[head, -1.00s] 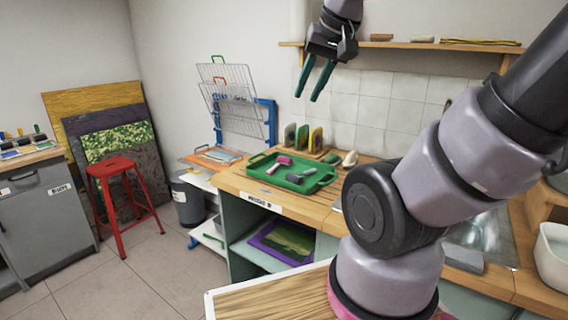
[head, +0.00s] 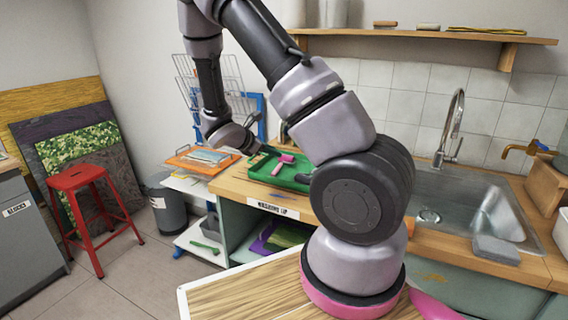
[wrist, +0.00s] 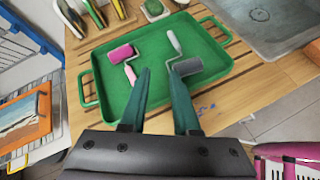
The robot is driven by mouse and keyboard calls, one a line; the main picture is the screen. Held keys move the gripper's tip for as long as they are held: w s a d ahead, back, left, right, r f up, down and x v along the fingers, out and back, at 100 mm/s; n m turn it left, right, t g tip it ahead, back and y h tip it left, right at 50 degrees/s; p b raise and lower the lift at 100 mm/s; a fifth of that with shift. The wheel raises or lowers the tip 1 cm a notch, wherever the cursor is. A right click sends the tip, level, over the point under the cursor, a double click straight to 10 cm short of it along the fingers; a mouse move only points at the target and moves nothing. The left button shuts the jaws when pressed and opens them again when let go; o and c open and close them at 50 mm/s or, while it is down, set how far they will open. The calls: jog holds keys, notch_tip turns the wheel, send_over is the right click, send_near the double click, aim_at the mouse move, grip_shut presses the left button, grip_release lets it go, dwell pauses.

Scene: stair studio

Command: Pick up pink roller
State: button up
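The pink roller (wrist: 123,54) lies in the green tray (wrist: 205,30), left of centre in the wrist view, with its pale pink handle pointing down toward my fingers. It also shows as a small pink shape in the head view (head: 284,160). My gripper (wrist: 160,71) is open and empty, its two green fingers apart over the near part of the tray. The pink roller is ahead and left of the fingertips. A grey roller (wrist: 187,66) with a pale handle lies to the right, close to the right fingertip. In the head view, my arm hides part of the tray.
The tray stands on a wooden counter (head: 232,185). Upright coloured items (wrist: 75,15) stand beyond it. A sink (head: 475,210) is to the right, with a tap (head: 455,125). An orange framed board (head: 203,160) and a wire rack are at left. A red stool (head: 80,180) stands on the floor.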

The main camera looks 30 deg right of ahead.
jog(key=w+f+n+t, duration=0.1)
jog(key=f+n, duration=0.1)
jog(key=w+a+f+n+t, duration=0.1)
jog(key=w+f+n, duration=0.1)
jog(key=f+n, duration=0.1)
jog(key=w+a+f+n+t, duration=0.1)
jog(key=f+n, duration=0.2)
jog(key=shift+w+a+f+t, duration=0.15)
jog(key=shift+w+f+t, duration=0.1)
jog(key=shift+t, duration=0.05)
jog(key=shift+n, duration=0.3)
jog(key=x, duration=1)
jog(key=shift+w+f, duration=0.2)
jog(key=shift+w, duration=0.05)
grip_shut()
